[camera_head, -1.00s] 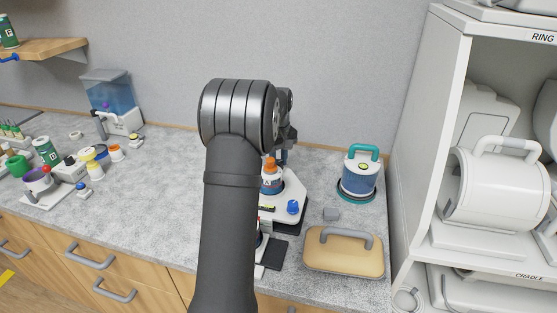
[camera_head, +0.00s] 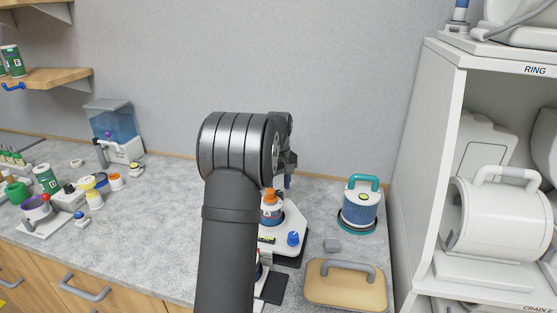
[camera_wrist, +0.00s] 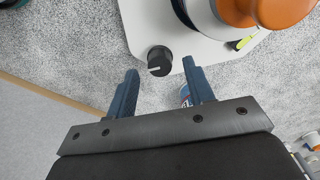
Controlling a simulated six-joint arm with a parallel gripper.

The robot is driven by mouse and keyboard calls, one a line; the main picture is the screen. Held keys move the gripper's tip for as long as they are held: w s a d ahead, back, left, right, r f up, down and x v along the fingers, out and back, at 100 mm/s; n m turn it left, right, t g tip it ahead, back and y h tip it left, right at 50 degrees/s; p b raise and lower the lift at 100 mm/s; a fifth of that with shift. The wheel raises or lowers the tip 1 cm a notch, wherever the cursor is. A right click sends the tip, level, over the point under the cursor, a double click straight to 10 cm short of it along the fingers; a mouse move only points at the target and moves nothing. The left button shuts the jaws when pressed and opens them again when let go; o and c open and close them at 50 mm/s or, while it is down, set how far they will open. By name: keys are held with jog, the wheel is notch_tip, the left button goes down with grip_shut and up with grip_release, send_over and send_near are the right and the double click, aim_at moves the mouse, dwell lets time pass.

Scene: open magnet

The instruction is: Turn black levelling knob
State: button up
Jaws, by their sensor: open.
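The black levelling knob (camera_wrist: 159,61) shows in the wrist view, a round knob with a pale pointer line, at the corner of a white base plate (camera_wrist: 180,20). My gripper (camera_wrist: 160,75) is open, its two dark blue fingers apart. In the picture the knob lies between the fingertips and slightly beyond them; I cannot tell whether either finger touches it. In the head view the white base (camera_head: 283,243) carries a bottle with an orange cap (camera_head: 269,196). My arm hides part of it, and the black knob is not visible there.
A blue knob (camera_head: 293,238) sits on the base's near side. A white shelf unit (camera_head: 428,170) bounds the right. The counter's middle left is clear.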

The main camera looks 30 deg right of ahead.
aim_at(279, 192)
notch_tip(279, 192, up, 15)
jog(key=shift+r, duration=0.2)
jog(key=shift+f, duration=0.1)
dwell(0.5)
notch_tip(279, 192, down, 17)
jog(key=shift+f, duration=0.2)
dwell(0.4)
jog(key=shift+r, duration=0.1)
